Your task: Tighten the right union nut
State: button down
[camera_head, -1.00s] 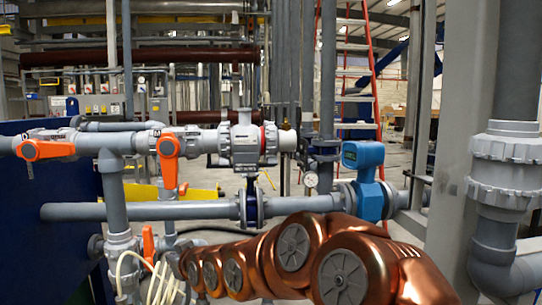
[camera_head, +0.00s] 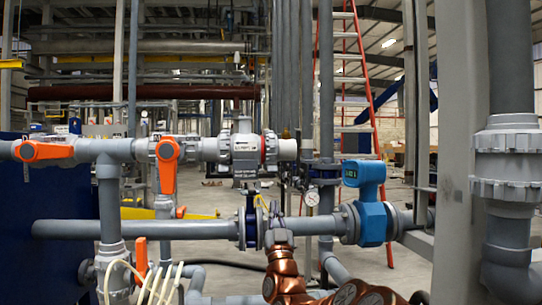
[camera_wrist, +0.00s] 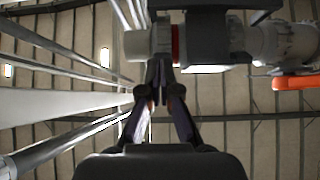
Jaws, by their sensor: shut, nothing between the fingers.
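The right union nut (camera_head: 271,148) is a grey collar beside a red ring (camera_head: 264,150) on the right end of the grey valve (camera_head: 243,150). It also shows in the wrist view (camera_wrist: 160,42), between the white pipe end (camera_wrist: 135,44) and the red ring. My gripper (camera_head: 275,208) points up below the nut, in front of the lower pipe. It is shut and empty. In the wrist view its dark fingertips (camera_wrist: 159,74) meet just under the nut in the picture; whether they touch it I cannot tell.
The lower pipe (camera_head: 150,229) runs behind my gripper. A blue flow meter (camera_head: 371,205) and a pressure gauge (camera_head: 312,197) stand to the right. Orange handles (camera_head: 168,160) are on the left. A thick grey column (camera_head: 462,150) stands at the right.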

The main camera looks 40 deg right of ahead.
jog(key=r+p+x, duration=0.1)
jog(key=p+x, duration=0.8)
jog(key=p, duration=0.1)
jog(key=shift+s+a, duration=0.3)
jog(key=shift+s, duration=0.05)
jog(key=shift+r, duration=0.15)
jog(key=shift+r+b, duration=0.35)
jog(key=shift+r, duration=0.1)
